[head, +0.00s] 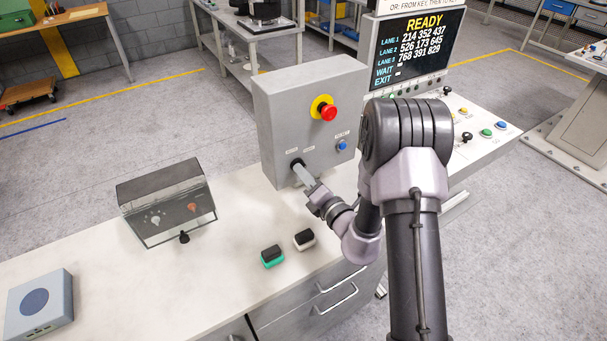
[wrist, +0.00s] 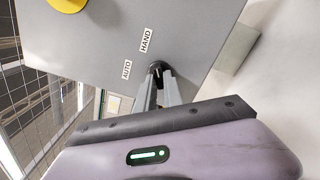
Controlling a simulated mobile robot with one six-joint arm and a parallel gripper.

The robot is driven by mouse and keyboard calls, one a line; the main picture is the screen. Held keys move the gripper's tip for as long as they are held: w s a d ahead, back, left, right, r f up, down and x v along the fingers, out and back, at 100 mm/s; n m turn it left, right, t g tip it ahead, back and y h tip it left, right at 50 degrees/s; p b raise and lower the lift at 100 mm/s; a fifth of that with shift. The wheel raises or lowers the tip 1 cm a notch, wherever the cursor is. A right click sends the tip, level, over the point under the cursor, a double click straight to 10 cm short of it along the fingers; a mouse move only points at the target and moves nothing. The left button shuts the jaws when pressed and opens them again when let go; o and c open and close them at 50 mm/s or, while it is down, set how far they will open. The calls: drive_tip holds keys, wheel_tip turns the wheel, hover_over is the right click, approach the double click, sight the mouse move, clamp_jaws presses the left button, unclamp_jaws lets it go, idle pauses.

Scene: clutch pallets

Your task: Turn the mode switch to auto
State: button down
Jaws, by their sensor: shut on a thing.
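The mode switch is a small black knob (head: 297,162) low on the front of the grey control box (head: 275,110). It also shows in the wrist view (wrist: 157,69), beside the labels AUTO (wrist: 127,69) and HAND (wrist: 146,40). My gripper (head: 301,170) is at the knob, with its two grey fingers (wrist: 160,86) closed around it from either side. The fingers hide much of the knob, and I cannot tell for certain which label it points to.
A red emergency button (head: 328,112) on a yellow ring and a blue button (head: 342,145) sit on the same box. A covered switch box (head: 167,203) and two small blocks, green-based (head: 271,257) and white-based (head: 304,240), stand on the bench. The READY screen (head: 418,45) is behind right.

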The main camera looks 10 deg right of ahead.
drive_tip(key=n+b, duration=0.2)
drive_tip(key=n, duration=0.3)
drive_tip(key=n+b, duration=0.3)
drive_tip(key=n, duration=0.3)
drive_tip(key=shift+d+f, duration=0.15)
drive_tip(key=shift+n, duration=0.4)
drive_tip(key=c, duration=1.5)
unclamp_jaws()
drive_tip(key=shift+o, duration=0.2)
